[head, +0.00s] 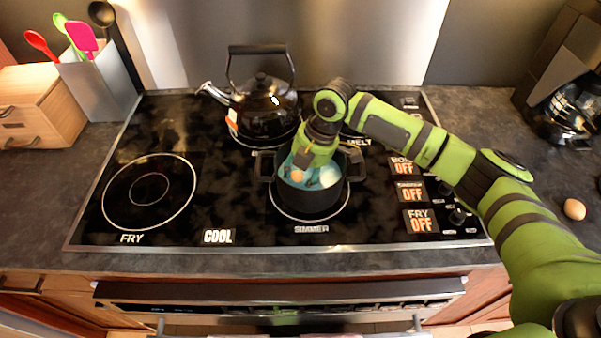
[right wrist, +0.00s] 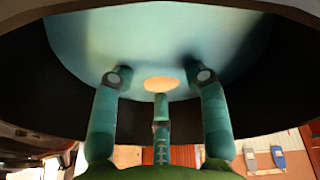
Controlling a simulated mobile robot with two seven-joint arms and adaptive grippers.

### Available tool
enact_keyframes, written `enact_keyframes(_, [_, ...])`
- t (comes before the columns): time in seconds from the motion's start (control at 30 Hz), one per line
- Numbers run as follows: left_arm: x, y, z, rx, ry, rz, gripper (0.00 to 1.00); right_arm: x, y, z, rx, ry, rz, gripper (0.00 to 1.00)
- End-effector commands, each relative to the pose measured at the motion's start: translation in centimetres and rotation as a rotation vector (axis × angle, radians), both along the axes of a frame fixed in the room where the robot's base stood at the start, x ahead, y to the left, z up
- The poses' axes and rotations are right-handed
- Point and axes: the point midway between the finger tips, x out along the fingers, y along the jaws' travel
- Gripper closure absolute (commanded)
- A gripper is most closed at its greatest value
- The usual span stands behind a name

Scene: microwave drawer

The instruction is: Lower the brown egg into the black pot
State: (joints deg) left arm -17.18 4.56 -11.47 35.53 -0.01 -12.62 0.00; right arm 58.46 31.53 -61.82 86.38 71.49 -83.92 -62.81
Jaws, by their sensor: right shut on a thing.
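The black pot (head: 312,204) stands on the front middle burner of the stove and holds blue-green water (head: 327,176). My right gripper (head: 299,180) reaches down into the pot from above, its fingertips at the water. It is shut on the brown egg (head: 297,176), which shows as a small orange-tan spot at the water. In the right wrist view the egg (right wrist: 160,84) shows between the fingers, with the pot's dark wall (right wrist: 45,80) around the water. Much of the egg is hidden. My left gripper is out of view.
A black kettle (head: 264,105) stands behind the pot, close to my gripper. A second brown egg (head: 574,209) lies on the right counter. A coffee maker (head: 570,105) stands at the far right. The left front burner (head: 149,190) is bare.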

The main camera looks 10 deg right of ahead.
Motion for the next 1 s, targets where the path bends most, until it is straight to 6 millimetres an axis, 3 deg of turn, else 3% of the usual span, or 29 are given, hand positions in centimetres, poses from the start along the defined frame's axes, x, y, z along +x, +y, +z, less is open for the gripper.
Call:
enact_keyframes(0.3, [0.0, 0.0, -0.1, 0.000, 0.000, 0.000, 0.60, 0.0, 0.0, -0.2, 0.000, 0.000, 0.000, 0.66])
enact_keyframes(0.33, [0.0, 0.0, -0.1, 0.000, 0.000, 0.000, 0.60, 0.0, 0.0, -0.2, 0.000, 0.000, 0.000, 0.47])
enact_keyframes(0.4, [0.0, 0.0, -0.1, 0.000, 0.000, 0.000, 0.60, 0.0, 0.0, -0.2, 0.000, 0.000, 0.000, 0.28])
enact_keyframes(0.8, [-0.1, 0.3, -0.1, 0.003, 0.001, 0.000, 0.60, 0.0, 0.0, 0.1, 0.002, -0.002, 0.001, 0.28])
enact_keyframes(1.0, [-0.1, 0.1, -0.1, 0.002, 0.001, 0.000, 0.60, 0.0, -0.8, 2.5, 0.000, -0.005, 0.001, 0.28])
